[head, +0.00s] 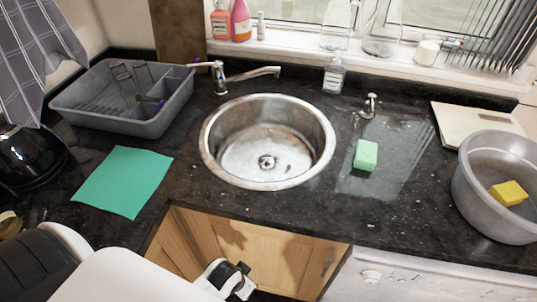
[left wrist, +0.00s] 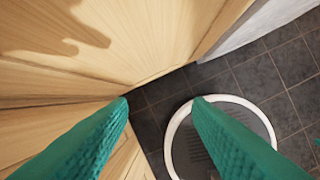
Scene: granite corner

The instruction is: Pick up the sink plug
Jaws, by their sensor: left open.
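A small chrome piece (head: 369,106) with an upright knob stands on the dark counter right of the sink; it looks like the sink plug, though it is too small to be certain. The round steel sink (head: 222,172) is empty of dishes, with a metal drain fitting (head: 267,162) at its bottom. My left gripper (left wrist: 162,105) is open and empty, its two teal fingers apart, pointing past the wooden cupboard toward the floor. In the head view its wrist shows low in front of the cupboard, below the counter, well away from the chrome piece. My right gripper is not in view.
A green sponge (head: 366,155) lies just in front of the chrome piece. A tap (head: 240,75) stands behind the sink, a soap bottle (head: 333,76) nearby. A grey basin (head: 470,190) is at right, a dish rack (head: 70,105) and green cloth (head: 122,181) at left. Cupboard doors (head: 275,255) are below.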

